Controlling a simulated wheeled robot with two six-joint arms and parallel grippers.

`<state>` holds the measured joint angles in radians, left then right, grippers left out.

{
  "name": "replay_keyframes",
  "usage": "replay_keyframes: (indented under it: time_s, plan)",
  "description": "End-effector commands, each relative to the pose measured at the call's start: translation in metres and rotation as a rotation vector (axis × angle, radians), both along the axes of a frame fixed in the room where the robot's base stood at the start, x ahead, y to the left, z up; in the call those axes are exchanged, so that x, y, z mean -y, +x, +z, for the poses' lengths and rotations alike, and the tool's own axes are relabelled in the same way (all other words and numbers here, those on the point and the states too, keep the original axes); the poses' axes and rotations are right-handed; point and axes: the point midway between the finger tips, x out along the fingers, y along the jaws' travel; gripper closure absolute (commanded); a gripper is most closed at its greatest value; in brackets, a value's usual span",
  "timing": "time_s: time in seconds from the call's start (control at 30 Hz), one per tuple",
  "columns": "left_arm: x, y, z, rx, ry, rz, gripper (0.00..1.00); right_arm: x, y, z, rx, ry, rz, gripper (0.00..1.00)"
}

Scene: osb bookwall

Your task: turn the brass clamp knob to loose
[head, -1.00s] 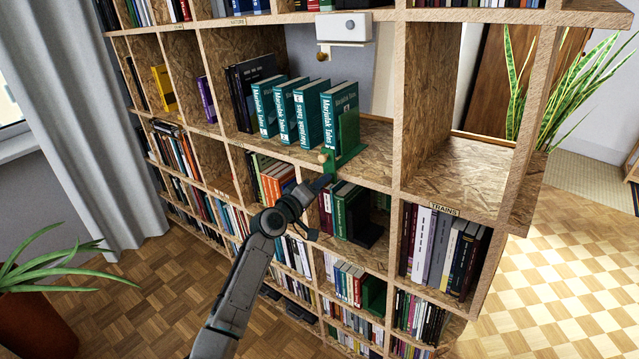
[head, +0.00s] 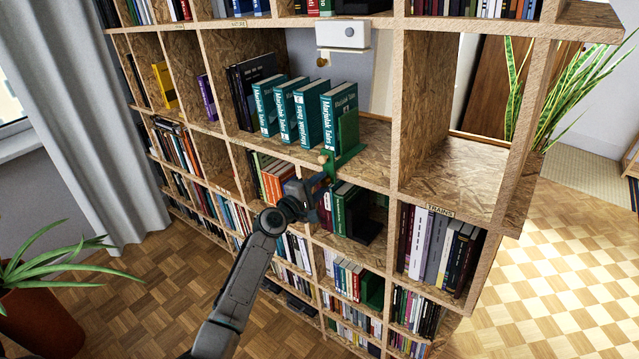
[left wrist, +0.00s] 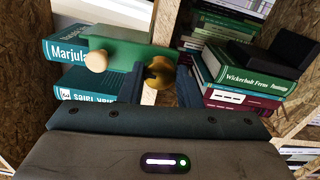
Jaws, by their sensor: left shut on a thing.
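The green metal bookend (head: 348,132) with its clamp stands on the shelf edge, right of the teal books. In the left wrist view its green plate (left wrist: 130,52) carries a pale wooden knob (left wrist: 96,61) and the brass clamp knob (left wrist: 160,72). My left gripper (left wrist: 162,86) is shut on the brass knob, with one dark finger on each side. In the head view, my left gripper (head: 325,183) is just below the shelf edge under the bookend, and the brass knob is hidden there. My right gripper is not in view.
Teal books (head: 293,110) stand left of the bookend. Books lie and stand in the compartment below, including a green one in the left wrist view (left wrist: 255,75). The shelf (head: 375,165) is bare to the right. A white box (head: 342,30) is above.

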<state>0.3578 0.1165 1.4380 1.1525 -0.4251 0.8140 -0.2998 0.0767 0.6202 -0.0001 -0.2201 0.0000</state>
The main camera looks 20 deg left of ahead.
Motion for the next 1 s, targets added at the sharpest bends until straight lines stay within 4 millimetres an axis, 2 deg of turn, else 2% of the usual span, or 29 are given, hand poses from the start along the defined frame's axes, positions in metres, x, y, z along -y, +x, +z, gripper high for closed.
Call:
replay_keyframes:
  time_s: [0.63,0.67,0.77,1.0]
  plan:
    - [0.0002,-0.0001,-0.0003,-0.018,-0.048,0.000,0.92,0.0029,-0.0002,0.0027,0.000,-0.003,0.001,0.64]
    - [0.0002,-0.0001,-0.0004,-0.018,-0.048,0.000,0.66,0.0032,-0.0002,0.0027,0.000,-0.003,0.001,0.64]
    - [0.0002,-0.0001,-0.0005,-0.018,-0.047,0.000,0.48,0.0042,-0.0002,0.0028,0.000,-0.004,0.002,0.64]
    - [0.0001,-0.0001,-0.0005,-0.018,-0.046,0.000,0.48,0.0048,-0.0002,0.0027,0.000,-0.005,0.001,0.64]
